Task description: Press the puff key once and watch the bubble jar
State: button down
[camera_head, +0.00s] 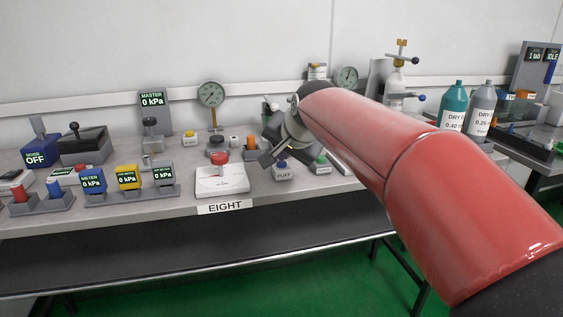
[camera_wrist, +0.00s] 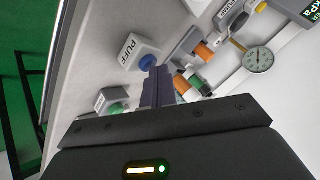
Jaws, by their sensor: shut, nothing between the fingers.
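The puff key is a white box (camera_head: 282,174) marked PUFF with a blue button on top, near the bench's front edge. In the wrist view the puff key (camera_wrist: 132,48) shows its blue button (camera_wrist: 147,62) close to my fingertips. My gripper (camera_wrist: 159,72) is shut and empty, its dark fingers together. In the head view my gripper (camera_head: 283,156) is just above the puff key. I cannot tell whether the fingertips touch the button. I cannot clearly make out a bubble jar; my arm hides part of the bench behind it.
A white box with a green button (camera_head: 321,164) stands right of the puff key. A white device with a red knob (camera_head: 221,180) stands to its left, above the EIGHT label. Dial gauges (camera_head: 211,94) and small coloured parts stand behind. Bottles (camera_head: 454,108) stand far right.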

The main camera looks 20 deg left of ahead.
dwell(0.3)
jog(key=shift+r+p, duration=0.8)
jog(key=shift+r, duration=0.1)
notch_tip(320, 180, up, 5)
jog(key=p, duration=0.4)
dwell(0.4)
